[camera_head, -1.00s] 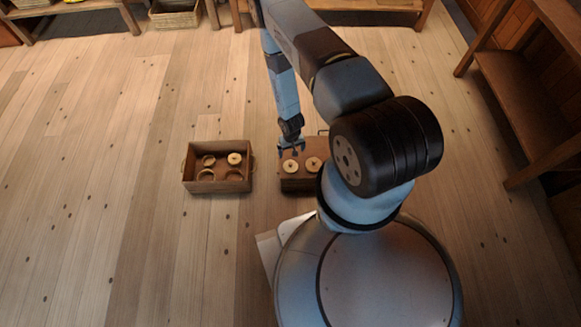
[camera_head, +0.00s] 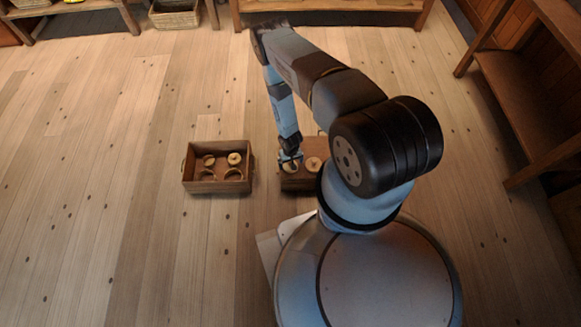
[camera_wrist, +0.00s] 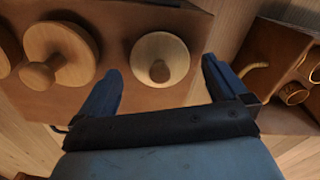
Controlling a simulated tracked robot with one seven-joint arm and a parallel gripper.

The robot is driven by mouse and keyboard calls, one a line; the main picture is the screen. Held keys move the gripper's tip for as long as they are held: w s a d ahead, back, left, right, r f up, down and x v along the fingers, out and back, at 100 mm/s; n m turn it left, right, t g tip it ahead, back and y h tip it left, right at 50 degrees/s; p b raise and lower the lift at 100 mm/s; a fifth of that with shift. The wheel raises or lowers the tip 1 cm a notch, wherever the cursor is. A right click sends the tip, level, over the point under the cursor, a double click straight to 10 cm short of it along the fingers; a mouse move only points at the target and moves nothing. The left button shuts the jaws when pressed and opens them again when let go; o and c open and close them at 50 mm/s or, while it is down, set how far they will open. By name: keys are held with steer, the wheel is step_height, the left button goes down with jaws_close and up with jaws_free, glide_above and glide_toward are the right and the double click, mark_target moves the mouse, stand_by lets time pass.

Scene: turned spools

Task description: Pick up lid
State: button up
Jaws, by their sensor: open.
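A round pale wooden lid (camera_wrist: 160,48) with a central knob sits on top of the brown box (camera_head: 300,184). It shows between the two blue fingers of my gripper (camera_wrist: 161,66) in the wrist view. My gripper (camera_head: 290,158) is open, over the left lid of the box in the head view and partly covering it. The fingers stand either side of the lid; I cannot tell whether they touch it. A second, larger-looking knobbed lid (camera_wrist: 62,50) lies to the left in the wrist view, and it shows to the right in the head view (camera_head: 313,164).
An open wooden crate (camera_head: 217,187) stands left of the box, with several round pieces inside, one a knobbed lid (camera_head: 234,159). The crate is at the right in the wrist view. Shelving (camera_head: 520,95) stands at the right. The floor left of the crate is clear.

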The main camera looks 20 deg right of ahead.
steer(key=shift+f, duration=0.7)
steer(key=c, duration=1)
steer(key=shift+r, duration=0.1)
